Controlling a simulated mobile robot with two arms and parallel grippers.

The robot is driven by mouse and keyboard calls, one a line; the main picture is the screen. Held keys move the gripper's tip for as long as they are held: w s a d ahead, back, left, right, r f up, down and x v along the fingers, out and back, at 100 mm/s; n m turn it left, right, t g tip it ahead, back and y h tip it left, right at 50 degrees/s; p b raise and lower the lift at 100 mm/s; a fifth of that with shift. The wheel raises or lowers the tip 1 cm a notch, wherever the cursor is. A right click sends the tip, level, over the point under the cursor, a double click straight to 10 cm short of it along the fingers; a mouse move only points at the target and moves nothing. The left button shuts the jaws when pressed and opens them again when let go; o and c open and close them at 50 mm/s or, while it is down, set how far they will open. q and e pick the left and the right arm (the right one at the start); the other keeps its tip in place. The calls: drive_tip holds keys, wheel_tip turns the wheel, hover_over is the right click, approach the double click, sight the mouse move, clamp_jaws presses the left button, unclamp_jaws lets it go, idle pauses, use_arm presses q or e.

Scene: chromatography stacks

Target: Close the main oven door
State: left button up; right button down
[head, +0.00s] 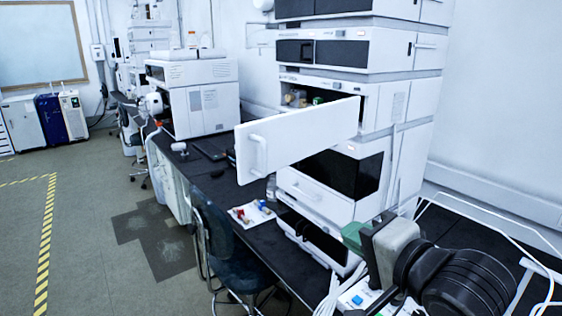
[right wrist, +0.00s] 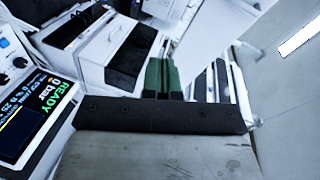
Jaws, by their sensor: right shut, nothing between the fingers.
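The oven door (head: 295,135) is a white panel with a vertical handle near its free left end. It stands open in the head view, swung out to the left from the stack. Behind it, the oven compartment (head: 300,97) shows small coloured items inside; the door hides part of it. My right gripper (head: 354,236), with green fingers, is below and to the right of the door, apart from it. In the right wrist view its green fingers (right wrist: 162,78) are together and hold nothing. A white panel (right wrist: 215,25) beyond them may be the door. My left gripper is not in view.
The stack's lower modules (head: 315,195) stand under the door. A blue chair (head: 225,240) is at the bench's front edge. A tray of small coloured items (head: 252,212) lies on the black bench. A display reading READY (right wrist: 45,105) is at left in the wrist view. Floor at left is open.

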wheel_tip(320, 180, up, 9)
drive_tip(key=s+a+m+t+y, duration=0.1)
drive_tip(key=a+m+y, duration=0.1)
drive_tip(key=w+a+p, duration=0.4)
drive_tip(key=w+a, duration=0.4)
drive_tip(key=a, duration=0.1)
drive_tip(key=shift+w+f, duration=0.15)
drive_tip(key=shift+w, duration=0.15)
drive_tip(key=shift+a, duration=0.1)
